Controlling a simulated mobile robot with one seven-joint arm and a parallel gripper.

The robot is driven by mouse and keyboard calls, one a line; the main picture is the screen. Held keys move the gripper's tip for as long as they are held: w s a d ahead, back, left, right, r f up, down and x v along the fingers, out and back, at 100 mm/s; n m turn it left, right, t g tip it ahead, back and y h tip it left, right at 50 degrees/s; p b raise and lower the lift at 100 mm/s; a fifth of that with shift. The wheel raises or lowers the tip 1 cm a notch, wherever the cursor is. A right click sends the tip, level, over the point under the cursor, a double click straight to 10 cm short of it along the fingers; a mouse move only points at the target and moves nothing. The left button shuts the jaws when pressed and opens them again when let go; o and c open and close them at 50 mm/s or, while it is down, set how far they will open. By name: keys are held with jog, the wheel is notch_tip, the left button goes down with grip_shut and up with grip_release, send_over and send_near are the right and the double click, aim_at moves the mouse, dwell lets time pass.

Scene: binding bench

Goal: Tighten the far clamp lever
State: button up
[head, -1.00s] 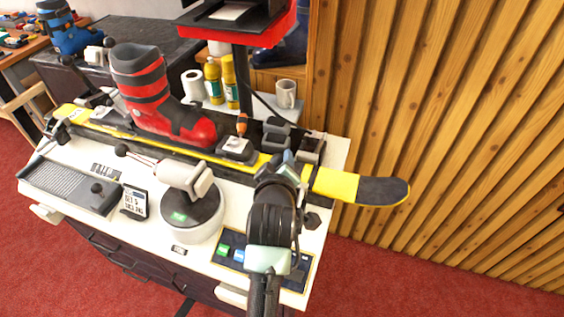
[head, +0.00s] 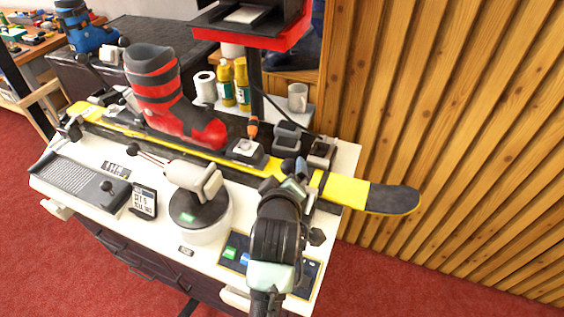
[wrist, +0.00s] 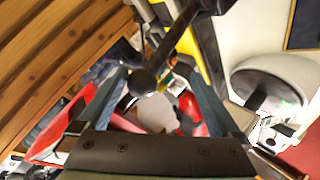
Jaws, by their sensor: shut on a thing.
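The yellow ski (head: 345,190) lies along the bench with its dark tip past the right edge. A dark clamp (head: 320,152) stands by the ski at the bench's right end. In the wrist view, a black lever with a round knob (wrist: 143,82) reaches down between the fingers of my gripper (wrist: 160,95). My gripper (head: 290,178) is at this right-end clamp and is shut on the lever. In the head view the gripper hides the lever. Another clamp (head: 70,130) holds the ski's left end. I cannot tell the lever's exact angle.
A red and black boot (head: 155,90) stands on the ski. A white round device (head: 200,215) sits left of my arm. A red-edged screen stand (head: 255,70), bottles (head: 242,85) and a mug (head: 297,97) are behind. A slatted wood wall (head: 450,120) rises at right.

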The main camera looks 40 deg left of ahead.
jog(key=v, duration=1.2)
jog(key=shift+b, duration=0.3)
jog(key=shift+w, duration=0.1)
jog(key=w+d+r+m+t+h, duration=0.1)
jog(key=w+d+r+m+t, duration=0.2)
jog(key=r, duration=0.5)
jog(key=w+d+r+m+t, duration=0.2)
jog(key=d+r+t, duration=0.15)
jog(key=r, duration=0.45)
jog(key=w+d+r+m+t+h, duration=0.1)
jog(key=w+d+r+m+t, duration=0.25)
jog(key=r, duration=0.55)
jog(key=s+d+r+m+t+h, duration=0.2)
jog(key=s+d+r+m+t, duration=0.1)
jog(key=r, duration=0.7)
jog(key=s+d+r+m+t+h, duration=0.2)
jog(key=s+d+r+m+t, duration=0.2)
jog(key=s+d+r, duration=0.2)
notch_tip(320, 180, up, 4)
jog(key=shift+d+f+h, duration=0.1)
jog(key=shift+d+h, duration=0.3)
jog(key=shift+d, duration=0.75)
